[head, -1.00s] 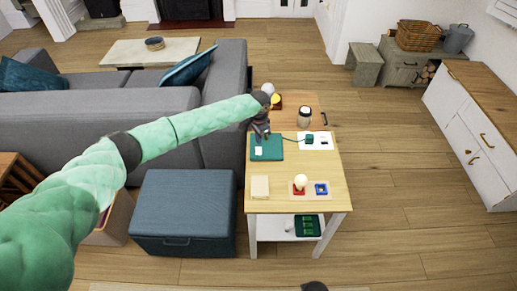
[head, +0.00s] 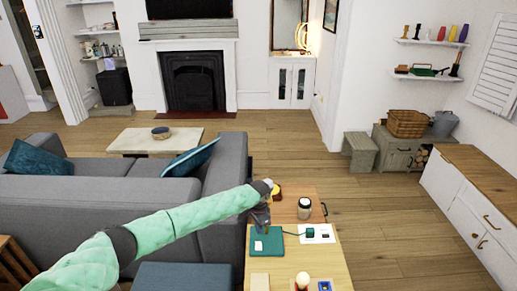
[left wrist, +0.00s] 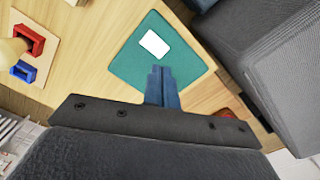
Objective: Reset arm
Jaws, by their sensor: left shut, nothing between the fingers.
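My left arm reaches in from the left in the head view. Its gripper (head: 262,214) is above the far left part of the wooden table (head: 300,260), close to a teal mat (head: 277,243) with a white card (head: 258,245) on it. In the left wrist view the fingers (left wrist: 163,72) are shut and empty, and appear in front of the teal mat (left wrist: 130,62). I cannot tell how high they are above it. My right gripper is not in view.
A jar (head: 305,208) and a white sheet (head: 318,234) with a green block are on the table. A grey sofa (head: 95,220) stands left of the table, and a blue ottoman (head: 185,277) is in front. Open wood floor (head: 390,225) lies to the right.

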